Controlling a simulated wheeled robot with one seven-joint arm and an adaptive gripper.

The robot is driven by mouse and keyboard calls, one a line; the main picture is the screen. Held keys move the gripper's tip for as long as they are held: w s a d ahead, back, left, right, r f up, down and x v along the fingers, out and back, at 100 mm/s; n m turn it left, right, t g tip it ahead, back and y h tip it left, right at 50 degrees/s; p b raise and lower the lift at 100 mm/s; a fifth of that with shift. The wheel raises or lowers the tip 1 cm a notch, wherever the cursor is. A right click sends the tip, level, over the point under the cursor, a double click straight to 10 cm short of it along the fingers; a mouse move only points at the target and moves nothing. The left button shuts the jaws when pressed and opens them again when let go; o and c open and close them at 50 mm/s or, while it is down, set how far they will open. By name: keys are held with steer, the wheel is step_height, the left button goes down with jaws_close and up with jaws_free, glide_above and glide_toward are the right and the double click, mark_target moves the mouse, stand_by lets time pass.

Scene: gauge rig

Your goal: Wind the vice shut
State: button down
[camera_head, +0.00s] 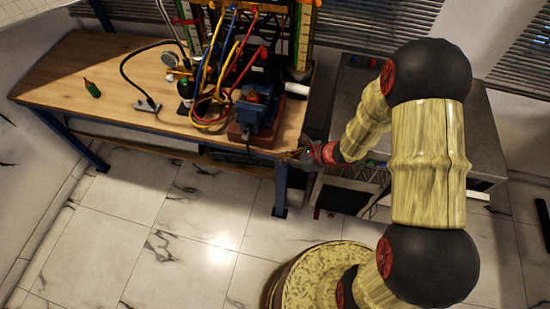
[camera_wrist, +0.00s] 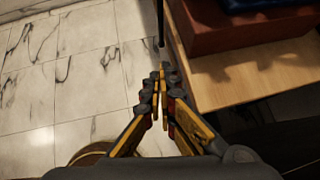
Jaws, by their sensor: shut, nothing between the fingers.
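The blue vice (camera_head: 257,108) sits on a reddish-brown block (camera_head: 250,136) at the front right of the wooden workbench (camera_head: 130,58). In the wrist view the block (camera_wrist: 235,28) fills the upper right, with a strip of the blue vice (camera_wrist: 268,4) above it. My gripper (camera_head: 292,156) is beside the bench's front right corner, to the right of and below the vice. In the wrist view its fingertips (camera_wrist: 162,73) are together and empty, left of the bench edge. I cannot make out the vice's handle or how far its jaws are apart.
Coloured hoses (camera_head: 212,95), a dark bottle (camera_head: 186,88) and a gauge (camera_head: 170,59) crowd the bench behind the vice. A small green object (camera_head: 92,88) lies at the left. A grey cabinet (camera_head: 440,140) stands right of the bench. The tiled floor (camera_head: 190,220) in front is clear.

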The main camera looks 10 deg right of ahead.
steer(key=w+a+f+b, duration=0.2)
steer(key=w+a+f, duration=0.3)
steer(key=a, duration=0.3)
steer(key=shift+w+a+f+b, duration=0.15)
steer(key=shift+a+f+b, duration=0.15)
steer(key=shift+a+f, duration=0.05)
steer(key=shift+w+f, duration=0.1)
steer(key=shift+f, duration=0.05)
steer(key=shift+w+a+f+y+b, duration=0.1)
steer(key=shift+a+y+b, duration=0.3)
steer(key=shift+b, duration=0.4)
